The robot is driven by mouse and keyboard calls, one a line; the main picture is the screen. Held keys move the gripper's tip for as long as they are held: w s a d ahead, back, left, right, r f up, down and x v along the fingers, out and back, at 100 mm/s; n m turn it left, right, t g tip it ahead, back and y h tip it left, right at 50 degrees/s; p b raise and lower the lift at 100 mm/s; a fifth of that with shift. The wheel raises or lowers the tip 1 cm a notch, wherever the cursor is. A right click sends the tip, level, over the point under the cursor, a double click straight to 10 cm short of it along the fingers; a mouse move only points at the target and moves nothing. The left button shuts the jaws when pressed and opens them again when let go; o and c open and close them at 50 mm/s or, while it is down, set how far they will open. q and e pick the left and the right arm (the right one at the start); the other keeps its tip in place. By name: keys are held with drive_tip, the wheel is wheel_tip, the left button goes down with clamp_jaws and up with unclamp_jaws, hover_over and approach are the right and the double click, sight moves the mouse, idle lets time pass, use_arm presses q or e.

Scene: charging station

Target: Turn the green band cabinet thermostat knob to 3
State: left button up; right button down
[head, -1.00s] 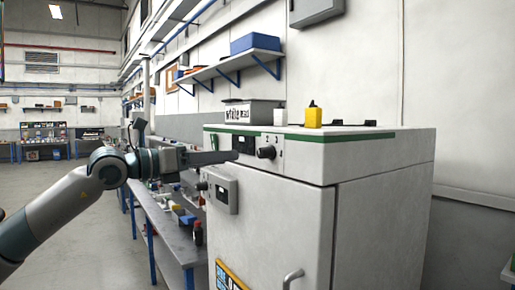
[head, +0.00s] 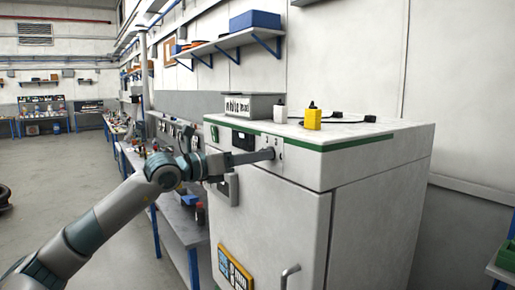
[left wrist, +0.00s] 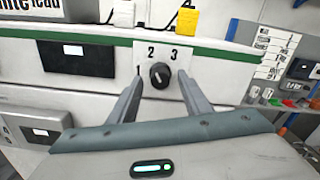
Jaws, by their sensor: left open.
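The green band cabinet (head: 275,210) stands at right in the head view, with a green stripe (head: 345,143) along its top edge. In the left wrist view its black round thermostat knob (left wrist: 160,76) sits on a white plate marked 1, 2 and 3. A light mark shows on the knob, but I cannot tell its exact setting. My left gripper (head: 272,154) is open at the front panel; it also shows in the left wrist view (left wrist: 160,82). Its fingertips lie on either side of the knob, with gaps visible. The finger mostly hides the knob in the head view. My right gripper is out of view.
A dark display (left wrist: 73,50) is left of the knob. A lower control box (head: 226,188) juts from the cabinet front. A yellow block (head: 312,119) and a labelled box (head: 252,106) stand on top. A cluttered workbench (head: 170,190) runs behind my left arm.

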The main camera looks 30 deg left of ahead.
use_arm(q)
drive_tip(key=shift+w+d, duration=0.2)
drive_tip(key=shift+w, duration=0.2)
drive_tip(key=c, duration=1)
drive_tip(key=shift+c, duration=0.2)
